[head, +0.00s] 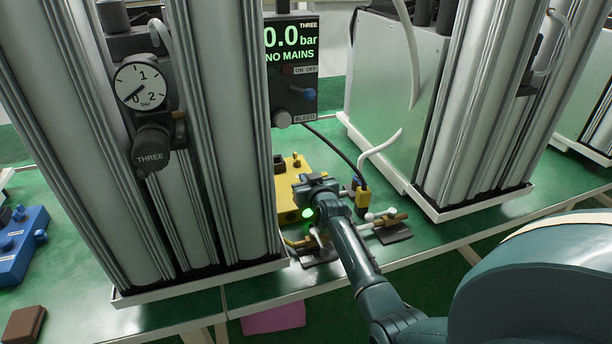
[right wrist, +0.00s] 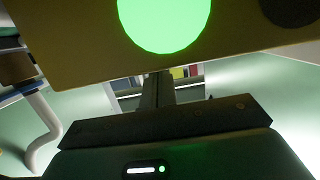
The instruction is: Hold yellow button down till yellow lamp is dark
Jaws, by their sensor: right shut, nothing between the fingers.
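A yellow box (head: 290,172) stands on the green bench between the two column stands. A round lamp (head: 307,213) on its front side is lit green. In the right wrist view the lit green lamp (right wrist: 165,22) fills the top on the box's yellow face (right wrist: 70,50), beside a dark round spot. My right gripper (head: 307,184) is at the box's right part, seen from above, and shut with nothing in it. I cannot tell whether it touches a button. No yellow button is plain to see; the gripper covers part of the box. My left gripper is not in view.
Tall metal columns with a gauge (head: 141,84) stand left of the box, and more columns (head: 478,100) stand right. A display (head: 291,45) reads 0.0 bar, NO MAINS. A blue box (head: 22,242) sits far left.

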